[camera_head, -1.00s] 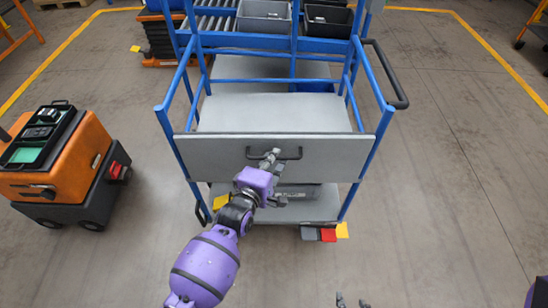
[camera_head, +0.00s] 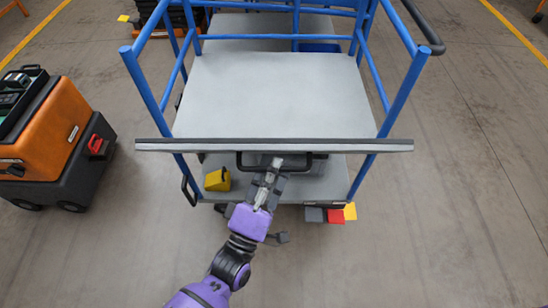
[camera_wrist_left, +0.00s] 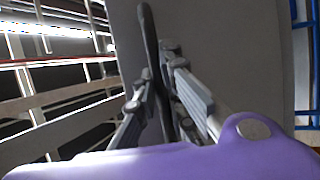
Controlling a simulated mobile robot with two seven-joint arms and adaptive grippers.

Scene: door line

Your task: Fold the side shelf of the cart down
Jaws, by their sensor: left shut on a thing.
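The blue-framed cart (camera_head: 410,80) stands in front of me in the head view. Its grey side shelf (camera_head: 180,146) shows nearly edge-on, as a thin strip across the cart's near side. The shelf's black handle (camera_head: 243,164) sticks out below that strip. My left gripper (camera_head: 268,180) is shut on the handle, near its middle. In the left wrist view the handle (camera_wrist_left: 147,25) runs between the fingers of my left gripper (camera_wrist_left: 158,78), with the grey shelf face (camera_wrist_left: 235,50) behind. The shelf's hinge is hidden. My right gripper is out of view.
An orange and black machine (camera_head: 60,130) stands on the floor at the left. A yellow block (camera_head: 217,180) sits on the cart's lower deck. Red and yellow pedals (camera_head: 337,215) show low at the right. The floor right of the cart is clear.

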